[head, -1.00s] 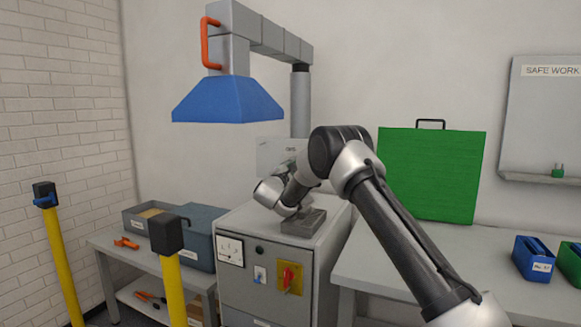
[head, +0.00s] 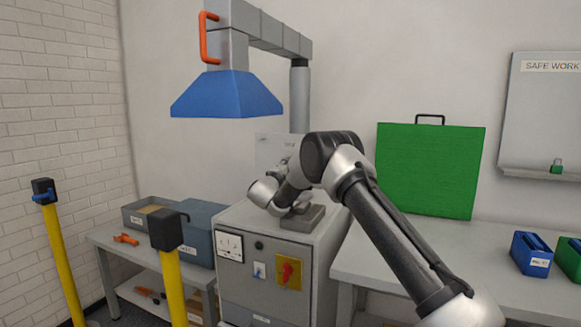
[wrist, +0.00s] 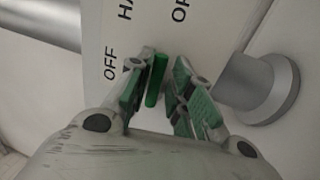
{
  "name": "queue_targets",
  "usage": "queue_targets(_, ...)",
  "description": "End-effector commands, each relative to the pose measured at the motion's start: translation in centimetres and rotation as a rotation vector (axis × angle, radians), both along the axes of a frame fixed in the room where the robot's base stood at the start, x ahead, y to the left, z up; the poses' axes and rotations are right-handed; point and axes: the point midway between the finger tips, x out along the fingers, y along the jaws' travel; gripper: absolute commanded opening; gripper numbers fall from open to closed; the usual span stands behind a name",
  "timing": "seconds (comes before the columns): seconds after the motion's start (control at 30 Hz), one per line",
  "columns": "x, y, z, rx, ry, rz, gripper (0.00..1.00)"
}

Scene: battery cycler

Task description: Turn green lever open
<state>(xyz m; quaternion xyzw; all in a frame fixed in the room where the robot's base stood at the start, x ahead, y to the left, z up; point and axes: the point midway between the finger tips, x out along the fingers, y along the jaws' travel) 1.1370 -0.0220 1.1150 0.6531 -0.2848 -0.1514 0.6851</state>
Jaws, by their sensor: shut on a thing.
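The green lever (wrist: 156,80) is a narrow green bar in front of a pale plate (wrist: 125,45) in the wrist view. The plate carries the word OFF and two partly cut-off words starting HA and OP. My gripper (wrist: 165,80) has green pads and is shut on the lever, one finger on each side of it. The lever lies close along the left finger. In the head view my arm's wrist hides the gripper and lever; part of a pale panel (head: 268,147) shows behind it.
A round grey post (wrist: 265,90) stands close right of my gripper. The grey cabinet (head: 262,275) has a red switch (head: 287,271) on its front. A blue hood (head: 226,97) hangs above. Yellow posts (head: 172,290) stand at left, a green case (head: 430,170) at right.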

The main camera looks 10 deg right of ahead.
Motion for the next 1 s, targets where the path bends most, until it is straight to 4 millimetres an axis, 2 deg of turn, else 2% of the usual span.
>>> queue_targets(0.03,0.0,0.5,0.7,-0.002,-0.011,0.009,0.0)
queue_targets(0.27,0.0,0.5,0.7,-0.003,-0.012,0.009,0.0)
queue_targets(0.3,0.0,0.5,0.7,-0.003,-0.012,0.008,0.23)
queue_targets(0.37,0.0,0.5,0.7,-0.003,-0.012,0.008,0.33)
queue_targets(0.77,0.0,0.2,0.3,-0.002,-0.004,0.002,0.33)
queue_targets(0.87,-0.6,0.7,0.1,-0.002,-0.002,0.003,0.33)
queue_targets(1.0,-2.5,2.1,-0.3,-0.003,-0.002,0.005,0.33)
